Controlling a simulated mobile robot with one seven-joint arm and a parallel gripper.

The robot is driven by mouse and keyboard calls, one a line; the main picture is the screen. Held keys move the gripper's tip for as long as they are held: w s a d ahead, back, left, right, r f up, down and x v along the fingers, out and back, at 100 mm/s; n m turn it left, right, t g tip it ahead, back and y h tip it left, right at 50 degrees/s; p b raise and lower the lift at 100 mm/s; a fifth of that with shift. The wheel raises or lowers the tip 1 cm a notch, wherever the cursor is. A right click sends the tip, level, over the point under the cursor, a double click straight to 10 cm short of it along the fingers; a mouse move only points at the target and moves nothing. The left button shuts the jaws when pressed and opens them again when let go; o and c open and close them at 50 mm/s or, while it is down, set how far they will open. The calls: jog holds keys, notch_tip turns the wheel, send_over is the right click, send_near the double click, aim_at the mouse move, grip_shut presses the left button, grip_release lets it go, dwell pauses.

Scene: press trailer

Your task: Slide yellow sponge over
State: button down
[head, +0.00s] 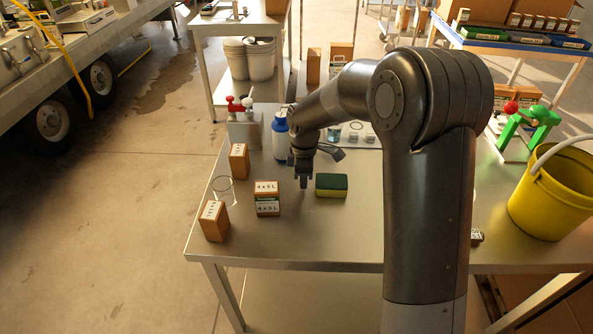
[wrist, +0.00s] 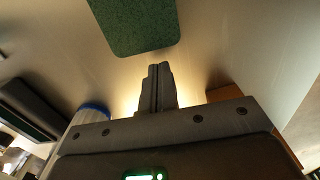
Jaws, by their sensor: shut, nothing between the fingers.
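The yellow sponge (head: 331,190) has a green top layer and lies flat on the metal table, near the middle of the head view. In the wrist view its green face (wrist: 135,25) shows at the top edge, partly cut off. My gripper (head: 303,187) points down just left of the sponge, with a small gap between them in the head view. Its fingers are together and empty; they also show in the wrist view (wrist: 158,75), apart from the sponge. I cannot tell exactly how high the fingertips are above the table.
Left of my gripper are stacked 4x5L boxes (head: 267,190), two more boxes (head: 214,221) (head: 239,161) and a clear glass (head: 223,185). A blue bottle (head: 281,138) stands behind it. A yellow bucket (head: 550,195) is far right. The table front (head: 310,240) is clear.

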jog(key=shift+d, duration=0.95)
jog(key=d, duration=2)
jog(key=shift+d, duration=0.25)
jog(key=shift+a, duration=0.1)
